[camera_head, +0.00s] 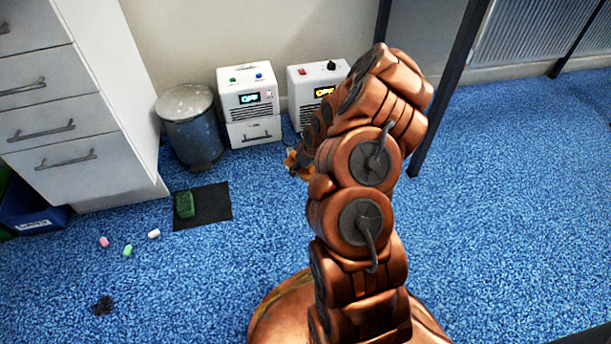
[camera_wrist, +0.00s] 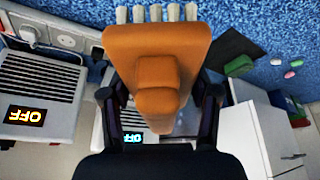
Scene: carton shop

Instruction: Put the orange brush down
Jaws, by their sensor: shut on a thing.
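The orange brush (camera_wrist: 158,50) fills the upper middle of the wrist view, with a row of white bristles along its top edge. My gripper (camera_wrist: 160,98) has its dark fingers on either side of the brush's handle and is shut on it. In the head view a small orange part of the brush (camera_head: 292,160) shows left of my arm, in front of the white boxes. My arm hides most of the gripper and brush there.
Two white boxes with OFF displays (camera_head: 245,85) (camera_head: 307,75) and a metal bin (camera_head: 188,115) stand by the wall. A green block (camera_head: 184,204) rests on a black mat (camera_head: 215,205). Small coloured pieces (camera_head: 127,250) lie nearby.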

